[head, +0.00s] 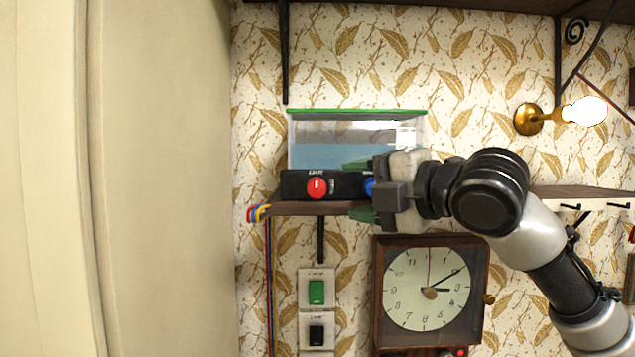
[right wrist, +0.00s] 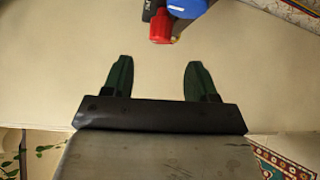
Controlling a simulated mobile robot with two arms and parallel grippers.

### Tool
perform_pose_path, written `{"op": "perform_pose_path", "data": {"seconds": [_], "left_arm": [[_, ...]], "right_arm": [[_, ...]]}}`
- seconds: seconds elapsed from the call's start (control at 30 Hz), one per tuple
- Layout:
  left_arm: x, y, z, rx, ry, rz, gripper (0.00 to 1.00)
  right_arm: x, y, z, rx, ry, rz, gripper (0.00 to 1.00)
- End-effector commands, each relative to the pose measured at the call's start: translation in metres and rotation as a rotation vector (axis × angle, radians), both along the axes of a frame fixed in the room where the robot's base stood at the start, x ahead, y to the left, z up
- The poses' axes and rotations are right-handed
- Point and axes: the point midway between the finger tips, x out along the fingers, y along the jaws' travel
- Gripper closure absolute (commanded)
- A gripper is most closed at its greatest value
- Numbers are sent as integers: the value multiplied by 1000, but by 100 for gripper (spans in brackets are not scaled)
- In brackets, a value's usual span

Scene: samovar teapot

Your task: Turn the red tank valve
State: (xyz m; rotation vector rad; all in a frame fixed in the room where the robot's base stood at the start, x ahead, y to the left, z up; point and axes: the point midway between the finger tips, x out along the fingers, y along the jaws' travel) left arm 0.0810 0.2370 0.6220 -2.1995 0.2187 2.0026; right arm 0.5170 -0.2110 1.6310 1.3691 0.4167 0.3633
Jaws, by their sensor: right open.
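The red tank valve (head: 317,187) is a round red knob on the front of a black panel (head: 347,178) below a glass water tank (head: 350,153). It also shows as a red knob at the top of the right wrist view (right wrist: 160,26). My right gripper (head: 350,190) comes in from the right, with its green fingers open above and below the panel's level. In the right wrist view the open fingers (right wrist: 158,66) are empty, and the red knob is beyond their tips, apart from them. My left gripper is not in view.
A blue knob (head: 369,187) beside the red one is partly hidden by my gripper; it shows in the right wrist view (right wrist: 187,8). A wooden shelf (head: 310,209) carries the tank. A clock (head: 428,288) and switches (head: 317,292) are below. A wall lamp (head: 530,119) is at right.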

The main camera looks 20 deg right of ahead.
Motion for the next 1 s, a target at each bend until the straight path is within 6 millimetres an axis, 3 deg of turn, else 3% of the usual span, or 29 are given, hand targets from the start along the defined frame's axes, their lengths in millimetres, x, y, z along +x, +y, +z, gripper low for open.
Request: {"op": "perform_pose_path", "data": {"seconds": [0.1,0.4,0.83,1.0], "left_arm": [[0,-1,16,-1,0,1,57],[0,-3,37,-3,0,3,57],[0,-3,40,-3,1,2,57],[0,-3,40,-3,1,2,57]], "right_arm": [[22,13,2,2,6,2,42],[64,35,-3,3,4,0,42],[74,40,-6,2,1,0,42],[74,40,-6,3,1,-1,66]]}}
